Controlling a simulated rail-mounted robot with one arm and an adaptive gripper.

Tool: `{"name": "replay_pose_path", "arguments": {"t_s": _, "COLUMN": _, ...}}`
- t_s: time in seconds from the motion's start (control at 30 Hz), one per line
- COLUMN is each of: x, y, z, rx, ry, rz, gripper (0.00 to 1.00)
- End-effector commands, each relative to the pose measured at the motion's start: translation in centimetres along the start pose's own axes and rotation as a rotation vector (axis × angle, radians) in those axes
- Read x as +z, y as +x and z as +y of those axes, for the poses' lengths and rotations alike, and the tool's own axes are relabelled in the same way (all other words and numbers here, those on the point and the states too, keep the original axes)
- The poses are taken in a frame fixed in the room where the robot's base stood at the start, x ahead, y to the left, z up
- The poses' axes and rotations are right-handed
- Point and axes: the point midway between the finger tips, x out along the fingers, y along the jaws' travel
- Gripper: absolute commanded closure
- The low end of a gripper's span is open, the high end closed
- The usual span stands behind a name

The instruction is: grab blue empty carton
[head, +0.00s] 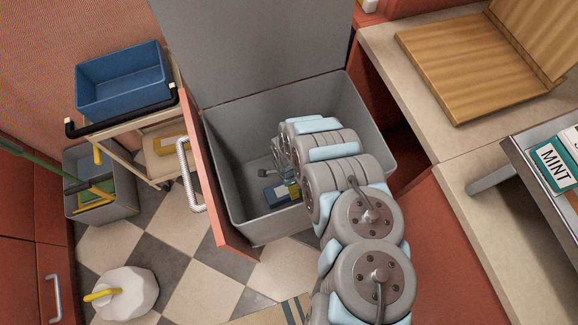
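A small dark blue carton (277,195) with a yellowish part at its right lies on the floor of the grey open bin (237,192). Whether it is empty cannot be seen. My arm reaches down into the bin, and my gripper (268,172) is low inside it, just above and behind the carton in the picture. The arm's links hide part of the gripper and the bin's right side. The fingers are too small and covered to show whether they are open or touching the carton.
The bin's walls and raised lid (250,45) surround the gripper closely. A cart with a blue tray (122,85) stands at left, beside a grey bucket (105,205). A counter with a wooden box (480,65) is at right. A white container (125,290) stands on the checkered floor.

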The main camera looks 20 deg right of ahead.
Motion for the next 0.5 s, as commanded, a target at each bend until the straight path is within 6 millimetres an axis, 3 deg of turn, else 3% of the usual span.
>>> {"name": "replay_pose_path", "arguments": {"t_s": 0.3, "x": 0.1, "y": 3.6, "z": 0.0, "rx": -0.001, "ry": 0.002, "rz": -0.002, "gripper": 0.00}}
{"name": "replay_pose_path", "arguments": {"t_s": 0.5, "x": 0.0, "y": 4.3, "z": 0.1, "rx": 0.001, "ry": 0.000, "rz": 0.000, "gripper": 0.00}}
